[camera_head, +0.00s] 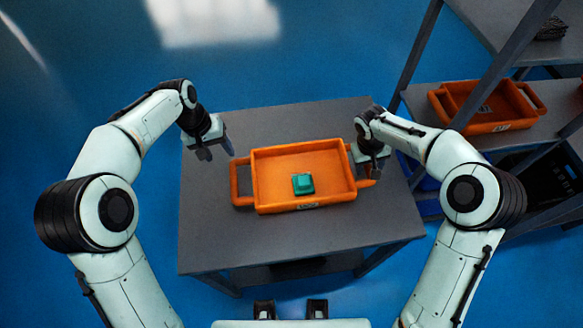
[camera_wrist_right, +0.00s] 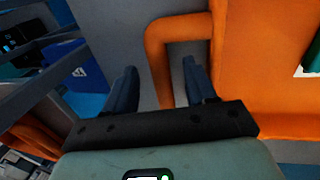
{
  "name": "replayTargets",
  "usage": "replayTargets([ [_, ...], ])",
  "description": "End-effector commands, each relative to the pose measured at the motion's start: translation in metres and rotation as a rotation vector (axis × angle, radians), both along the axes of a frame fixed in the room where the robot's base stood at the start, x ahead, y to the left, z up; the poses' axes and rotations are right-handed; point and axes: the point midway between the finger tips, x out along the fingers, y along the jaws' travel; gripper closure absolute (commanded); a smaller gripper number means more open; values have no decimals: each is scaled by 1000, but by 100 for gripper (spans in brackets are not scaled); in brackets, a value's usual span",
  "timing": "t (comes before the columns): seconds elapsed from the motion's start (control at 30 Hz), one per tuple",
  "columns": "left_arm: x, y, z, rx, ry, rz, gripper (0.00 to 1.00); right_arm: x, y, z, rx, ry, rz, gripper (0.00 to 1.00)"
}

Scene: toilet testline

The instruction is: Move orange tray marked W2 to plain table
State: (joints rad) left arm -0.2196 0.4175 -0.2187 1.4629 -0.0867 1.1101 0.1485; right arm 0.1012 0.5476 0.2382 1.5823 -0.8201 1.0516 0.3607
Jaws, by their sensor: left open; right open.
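An orange tray (camera_head: 270,195) with a green block (camera_head: 303,184) inside sits on a grey table (camera_head: 215,235). A small label on its front wall is too small to read. My left gripper (camera_head: 217,151) is open and empty, behind and above the tray's left handle (camera_head: 235,185), apart from it. My right gripper (camera_head: 374,168) is open at the tray's right handle. In the right wrist view, the outer bar of that handle (camera_wrist_right: 160,75) lies between the two open fingers of my right gripper (camera_wrist_right: 161,85), which are not closed on it.
A grey shelf rack (camera_head: 415,100) stands at the right, holding another orange tray (camera_head: 500,125) and a black crate (camera_head: 545,180) lower down. Blue bins (camera_head: 425,182) sit beside the table. The table top is clear in front of the tray.

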Motion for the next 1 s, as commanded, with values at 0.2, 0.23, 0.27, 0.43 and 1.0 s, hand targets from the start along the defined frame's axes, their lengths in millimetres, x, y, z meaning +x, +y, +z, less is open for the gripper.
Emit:
replayTargets([
  [0.2, 0, 0, 0, 0, 0, 0, 44, -1, 10, 49, 0, -5, 0, 44],
  [0.23, 0, 0, 0, 0, 0, 0, 44, -1, 11, 54, 0, -6, -1, 44],
  [0.27, 0, 0, 0, 0, 0, 0, 44, -1, 12, 59, 0, -5, 0, 44],
  [0.43, 0, 0, 0, 0, 0, 1, 44, -2, 16, 80, 0, -3, 0, 44],
  [1.0, 0, 0, 0, 0, 0, 0, 44, -3, 18, 86, 0, 0, 0, 44],
])
